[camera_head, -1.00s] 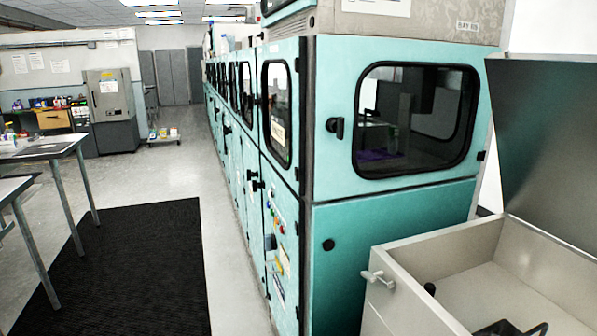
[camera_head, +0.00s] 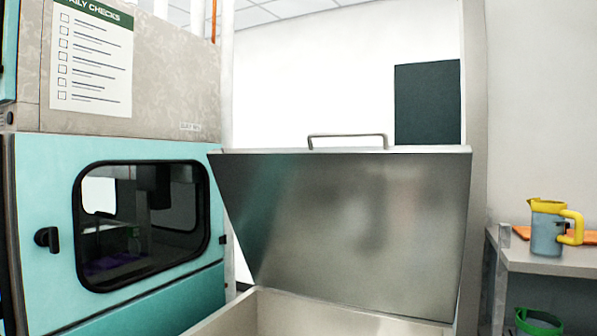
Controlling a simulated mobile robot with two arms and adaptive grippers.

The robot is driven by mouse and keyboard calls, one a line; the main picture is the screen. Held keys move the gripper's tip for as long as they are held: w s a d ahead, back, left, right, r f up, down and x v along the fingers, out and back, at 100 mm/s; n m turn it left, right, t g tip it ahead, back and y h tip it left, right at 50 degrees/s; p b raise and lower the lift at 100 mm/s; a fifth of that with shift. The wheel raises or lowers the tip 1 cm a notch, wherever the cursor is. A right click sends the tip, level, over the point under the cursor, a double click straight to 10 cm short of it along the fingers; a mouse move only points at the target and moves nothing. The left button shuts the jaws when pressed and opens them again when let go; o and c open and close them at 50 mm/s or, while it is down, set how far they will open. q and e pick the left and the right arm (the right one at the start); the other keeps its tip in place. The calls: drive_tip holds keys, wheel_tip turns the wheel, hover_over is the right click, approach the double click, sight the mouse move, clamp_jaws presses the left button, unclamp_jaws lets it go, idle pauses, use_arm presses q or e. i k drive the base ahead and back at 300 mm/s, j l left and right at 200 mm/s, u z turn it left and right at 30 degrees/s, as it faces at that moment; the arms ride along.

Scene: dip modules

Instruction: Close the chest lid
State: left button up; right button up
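The chest lid (camera_head: 350,225) stands raised and open in the middle of the head view, a dark grey metal panel leaning back slightly. A thin bar handle (camera_head: 347,136) shows along its top edge. The chest (camera_head: 270,312) is a pale open box below it; only its upper rim and inner walls show at the bottom of the view. Neither of my grippers is in view.
A teal machine cabinet (camera_head: 110,150) with a dark window stands close at the left. At the right, a grey table (camera_head: 560,262) holds a blue and yellow jug (camera_head: 547,232), with a green item (camera_head: 538,321) lower down. A white wall is behind the lid.

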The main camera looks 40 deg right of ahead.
sight(383, 229)
drive_tip(key=z, duration=1.25)
